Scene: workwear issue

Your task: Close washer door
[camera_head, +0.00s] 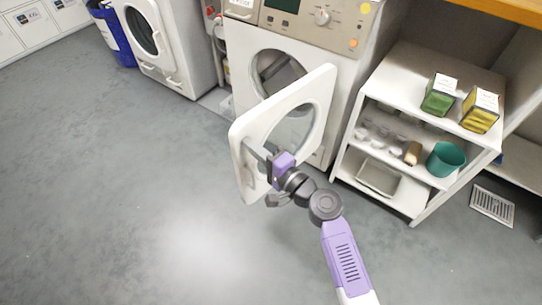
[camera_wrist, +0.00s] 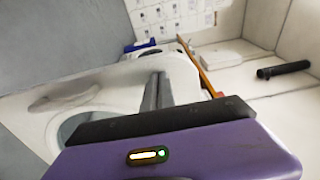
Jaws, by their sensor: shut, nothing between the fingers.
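The washer (camera_head: 345,72) stands at the top centre of the head view, with its control panel above a round opening. Its white door (camera_head: 322,88), square with a round window, stands open and swung out toward me. My gripper (camera_head: 250,146) is at the near left part of the door, on the side facing me. Its fingers are shut and empty, close to the door face; I cannot tell whether they touch it. In the wrist view the fingers (camera_wrist: 157,92) point across the white door surface (camera_wrist: 118,76).
A second white machine (camera_head: 178,70) with its round door shut and a blue bin (camera_head: 112,38) stand at the left. A white shelf unit (camera_head: 395,75) to the right holds green and yellow boxes and a teal pot (camera_head: 446,160). The grey floor at left is clear.

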